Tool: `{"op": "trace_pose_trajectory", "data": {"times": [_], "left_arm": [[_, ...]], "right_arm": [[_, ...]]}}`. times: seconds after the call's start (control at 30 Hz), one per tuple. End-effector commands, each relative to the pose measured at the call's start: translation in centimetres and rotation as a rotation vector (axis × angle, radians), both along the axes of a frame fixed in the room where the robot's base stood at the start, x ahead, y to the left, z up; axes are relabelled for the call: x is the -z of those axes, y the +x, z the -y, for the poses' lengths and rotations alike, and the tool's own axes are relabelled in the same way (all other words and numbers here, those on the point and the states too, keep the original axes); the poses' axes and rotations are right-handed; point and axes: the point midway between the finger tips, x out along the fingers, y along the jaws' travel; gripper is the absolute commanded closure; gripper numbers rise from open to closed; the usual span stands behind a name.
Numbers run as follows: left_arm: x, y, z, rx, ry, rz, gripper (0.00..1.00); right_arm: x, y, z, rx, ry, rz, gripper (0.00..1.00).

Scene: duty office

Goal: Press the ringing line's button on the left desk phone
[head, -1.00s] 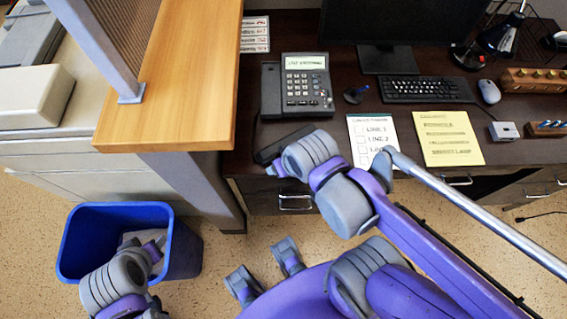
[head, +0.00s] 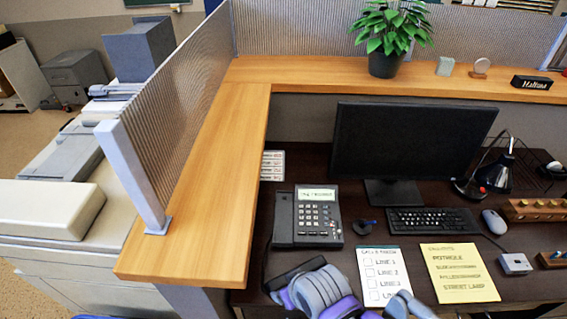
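The dark desk phone (head: 318,222) stands on the brown desk, left of the monitor. Its handset lies along its left side, and its keypad and small buttons face up. Its pale display (head: 316,194) shows one short line of text, too blurred to read surely. I cannot tell any lit line button.
A checklist sheet (head: 381,277) with line entries and a yellow note (head: 459,272) lie right of my arm. Behind are a monitor (head: 410,140), a keyboard (head: 431,220) and a mouse (head: 494,221). A raised wooden counter (head: 205,195) with a partition bounds the left.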

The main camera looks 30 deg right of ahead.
Motion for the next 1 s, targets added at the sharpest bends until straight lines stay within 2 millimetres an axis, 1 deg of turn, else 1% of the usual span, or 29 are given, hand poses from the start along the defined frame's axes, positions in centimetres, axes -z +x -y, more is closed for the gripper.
{"op": "trace_pose_trajectory", "data": {"times": [0.8,0.83,0.97,1.0], "left_arm": [[0.1,-0.04,0.0,0.0,0.0,-0.001,0.5],[0.1,-0.04,0.0,0.0,0.0,-0.001,0.5],[0.1,-0.04,0.0,0.0,0.0,-0.001,0.5],[0.1,-0.04,0.0,0.0,0.0,-0.001,0.5]], "right_arm": [[0.1,-0.04,0.0,0.0,0.0,-0.001,0.27],[0.1,-0.04,0.0,0.0,0.0,-0.001,0.29],[0.1,-0.04,0.0,0.0,0.0,-0.001,0.52],[0.1,-0.04,0.0,0.0,0.0,-0.001,0.59]]}}
